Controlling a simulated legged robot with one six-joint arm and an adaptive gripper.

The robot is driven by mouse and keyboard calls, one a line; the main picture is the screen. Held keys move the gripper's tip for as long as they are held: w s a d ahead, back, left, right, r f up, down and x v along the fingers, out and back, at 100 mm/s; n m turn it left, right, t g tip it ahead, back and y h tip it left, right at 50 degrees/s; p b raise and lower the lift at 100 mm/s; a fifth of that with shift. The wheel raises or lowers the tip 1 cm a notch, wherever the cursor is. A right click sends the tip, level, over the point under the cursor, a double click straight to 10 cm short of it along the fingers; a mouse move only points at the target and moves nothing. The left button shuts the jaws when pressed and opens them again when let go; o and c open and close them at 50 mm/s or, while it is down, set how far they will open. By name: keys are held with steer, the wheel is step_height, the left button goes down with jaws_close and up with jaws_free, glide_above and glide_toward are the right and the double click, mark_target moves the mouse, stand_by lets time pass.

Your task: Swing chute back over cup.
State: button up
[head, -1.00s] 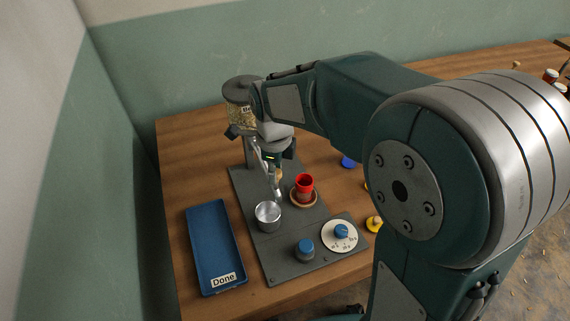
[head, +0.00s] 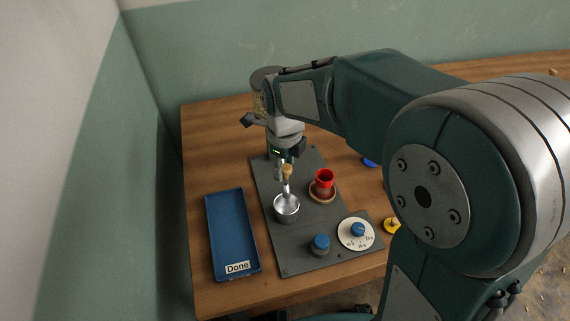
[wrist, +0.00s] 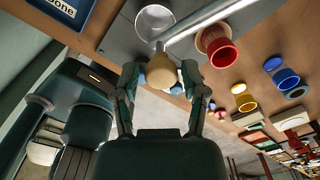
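In the wrist view the chute (wrist: 205,25) is a shiny tube beside the silver cup (wrist: 154,20). Contact is unclear.
A blue tray (head: 232,230) labelled Done lies to the left. My arm hides much of the right side.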

steer(key=shift+r, duration=0.1)
stand_by(0.3)
step_height(320, 180, up, 12)
steer(key=shift+a, duration=0.15)
steer(key=shift+f, duration=0.2)
stand_by(0.5)
